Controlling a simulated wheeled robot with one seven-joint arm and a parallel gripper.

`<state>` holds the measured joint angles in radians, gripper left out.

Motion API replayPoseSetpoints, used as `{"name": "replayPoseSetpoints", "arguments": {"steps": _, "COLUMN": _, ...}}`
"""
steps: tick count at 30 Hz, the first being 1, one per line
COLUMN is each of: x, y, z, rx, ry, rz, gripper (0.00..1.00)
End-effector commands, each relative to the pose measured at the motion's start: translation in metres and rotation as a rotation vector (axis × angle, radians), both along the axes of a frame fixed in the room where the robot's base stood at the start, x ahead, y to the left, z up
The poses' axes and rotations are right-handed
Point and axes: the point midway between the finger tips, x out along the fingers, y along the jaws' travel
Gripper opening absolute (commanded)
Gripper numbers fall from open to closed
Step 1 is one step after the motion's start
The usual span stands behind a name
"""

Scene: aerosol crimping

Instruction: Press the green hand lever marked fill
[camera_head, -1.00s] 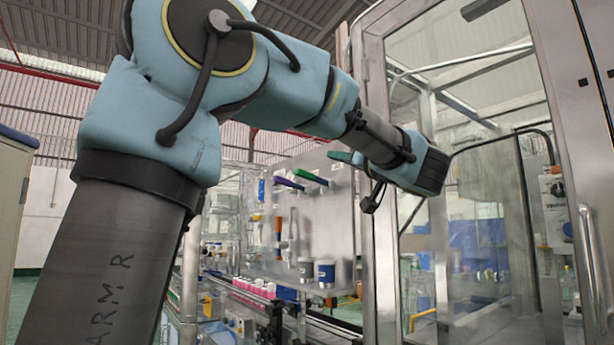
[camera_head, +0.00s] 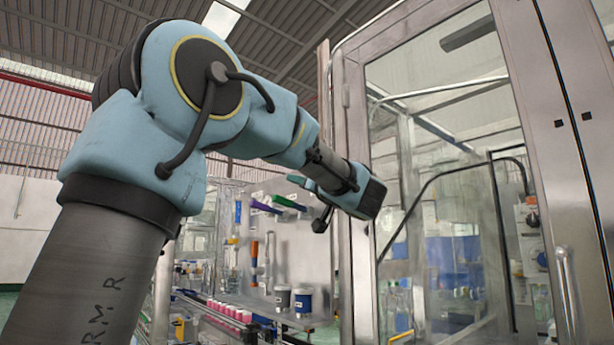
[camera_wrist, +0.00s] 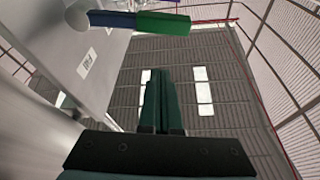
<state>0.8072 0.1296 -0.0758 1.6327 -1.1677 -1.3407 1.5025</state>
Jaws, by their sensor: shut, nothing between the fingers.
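The green hand lever (camera_head: 289,203) sticks out from the upright metal panel, beside a purple lever (camera_head: 265,208). In the wrist view, a lever with a green grip (camera_wrist: 164,24) and a blue inner part is at the top, running across the picture ahead of the fingertips. My gripper (camera_head: 291,180) is just above the green lever in the head view. In the wrist view its dark green fingers (camera_wrist: 161,72) are together and empty, with a visible gap below the lever in the picture. A small label (camera_wrist: 86,65) is on the panel; its text is not readable.
A glass-doored metal cabinet (camera_head: 350,130) stands right of the panel, close to my wrist. Below the levers are two dark cups (camera_head: 303,301) and a conveyor with pink-capped cans (camera_head: 225,309). An orange-handled tool (camera_head: 254,250) hangs on the panel.

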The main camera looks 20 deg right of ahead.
Motion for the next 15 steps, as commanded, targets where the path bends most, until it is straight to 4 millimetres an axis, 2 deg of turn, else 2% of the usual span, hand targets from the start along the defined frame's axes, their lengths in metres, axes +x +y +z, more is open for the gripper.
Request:
{"name": "replayPoseSetpoints", "arguments": {"steps": 3, "x": 0.021, "y": 0.009, "z": 0.011, "rx": 0.001, "ry": 0.001, "rz": 0.003, "gripper": 0.0}}
{"name": "replayPoseSetpoints", "arguments": {"steps": 6, "x": 0.017, "y": 0.01, "z": -0.01, "rx": 0.004, "ry": 0.002, "rz": -0.001, "gripper": 0.0}}
{"name": "replayPoseSetpoints", "arguments": {"steps": 9, "x": 0.016, "y": 0.012, "z": -0.021, "rx": 0.003, "ry": 0.003, "rz": -0.001, "gripper": 0.0}}
{"name": "replayPoseSetpoints", "arguments": {"steps": 15, "x": 0.014, "y": 0.015, "z": -0.032, "rx": 0.001, "ry": 0.0, "rz": 0.0, "gripper": 0.0}}
